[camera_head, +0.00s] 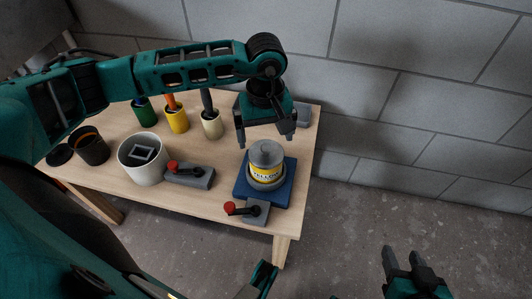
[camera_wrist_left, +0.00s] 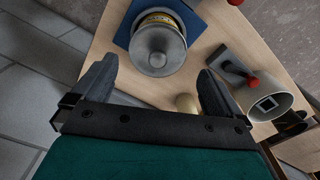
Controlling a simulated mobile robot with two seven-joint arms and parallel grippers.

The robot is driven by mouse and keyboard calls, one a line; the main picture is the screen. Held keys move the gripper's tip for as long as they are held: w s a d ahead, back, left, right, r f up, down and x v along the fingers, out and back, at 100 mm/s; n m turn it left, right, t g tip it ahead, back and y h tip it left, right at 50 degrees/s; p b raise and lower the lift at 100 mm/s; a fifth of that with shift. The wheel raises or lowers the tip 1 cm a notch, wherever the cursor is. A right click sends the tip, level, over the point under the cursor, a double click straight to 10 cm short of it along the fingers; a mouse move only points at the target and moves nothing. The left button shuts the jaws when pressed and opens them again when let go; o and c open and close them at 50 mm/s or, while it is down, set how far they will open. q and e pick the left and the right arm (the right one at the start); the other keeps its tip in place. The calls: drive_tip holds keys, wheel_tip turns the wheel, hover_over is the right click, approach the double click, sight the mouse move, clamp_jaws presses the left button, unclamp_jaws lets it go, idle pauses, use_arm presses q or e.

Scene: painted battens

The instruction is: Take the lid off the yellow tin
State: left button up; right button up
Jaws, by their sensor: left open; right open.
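The yellow tin (camera_head: 266,172) stands upright on a blue base (camera_head: 285,187) near the table's right end, with a yellow label reading "YELLOW". Its grey lid (camera_head: 266,153) with a round knob sits on top. In the left wrist view the lid (camera_wrist_left: 157,52) shows beyond and roughly between the fingers, with a strip of the yellow label (camera_wrist_left: 158,20) behind it. My left gripper (camera_head: 265,137) is open and empty, above and behind the tin, apart from the lid. My right gripper (camera_head: 405,258) is open and empty, low at the bottom right, away from the table.
A grey block with a red-knobbed lever (camera_head: 256,212) stands at the base's front; another (camera_head: 190,176) lies left of it. A white pot (camera_head: 142,160), a dark open can (camera_head: 92,148) and green, yellow and cream cups (camera_head: 212,127) with handles stand further left. A block wall rises behind.

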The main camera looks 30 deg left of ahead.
sight(266, 146)
use_arm(q)
drive_tip(key=f, duration=0.1)
drive_tip(key=f+b, duration=0.1)
drive_tip(key=f, duration=0.3)
drive_tip(key=shift+w+a+f, duration=0.15)
drive_tip(key=shift+w, duration=0.2)
drive_tip(key=c, duration=0.7)
